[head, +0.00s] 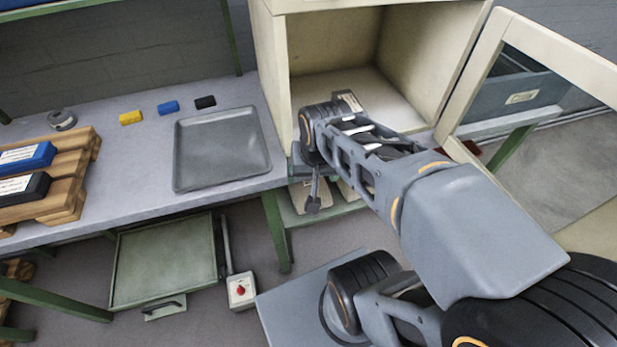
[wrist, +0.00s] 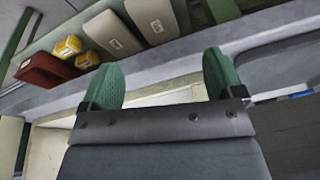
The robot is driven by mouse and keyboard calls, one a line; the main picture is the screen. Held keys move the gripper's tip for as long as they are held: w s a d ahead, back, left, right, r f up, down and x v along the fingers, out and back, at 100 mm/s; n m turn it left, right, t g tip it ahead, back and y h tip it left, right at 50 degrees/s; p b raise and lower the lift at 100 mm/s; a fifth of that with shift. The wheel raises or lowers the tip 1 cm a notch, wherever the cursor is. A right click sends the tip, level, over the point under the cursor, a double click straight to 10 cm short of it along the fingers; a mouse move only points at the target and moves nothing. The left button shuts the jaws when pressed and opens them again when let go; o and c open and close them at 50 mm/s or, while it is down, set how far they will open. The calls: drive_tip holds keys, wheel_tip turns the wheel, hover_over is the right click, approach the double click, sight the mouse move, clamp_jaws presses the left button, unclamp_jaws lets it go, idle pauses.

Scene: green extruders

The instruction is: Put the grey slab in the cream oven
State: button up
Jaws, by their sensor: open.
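The cream oven (head: 268,62) stands at the back with its glazed door (head: 478,75) swung open to the right. The visible part of its chamber looks empty; my arm hides some of it. A flat, dark grey slab with a raised rim, like a tray (head: 222,150), lies on the bench left of the oven. It partly shows at the right edge of the wrist view (wrist: 285,62). My gripper (wrist: 162,78) is open with its green fingers apart, and nothing shows held between them. It is near the oven's front lower left corner, right of the slab and apart from it.
Small yellow (head: 131,117), blue (head: 168,107) and black (head: 205,102) blocks lie behind the slab. A wooden pallet (head: 65,200) with blue and black labelled pieces is at left. Red (wrist: 48,69), yellow and beige labelled pieces show in the wrist view. A green drawer (head: 165,260) hangs below the bench.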

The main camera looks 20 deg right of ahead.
drive_tip(key=n, duration=0.1)
drive_tip(key=a+n, duration=0.1)
drive_tip(key=s+n, duration=0.1)
drive_tip(key=shift+a+f+n, duration=0.15)
drive_tip(key=shift+f+n, duration=0.2)
drive_tip(key=shift+n, duration=0.05)
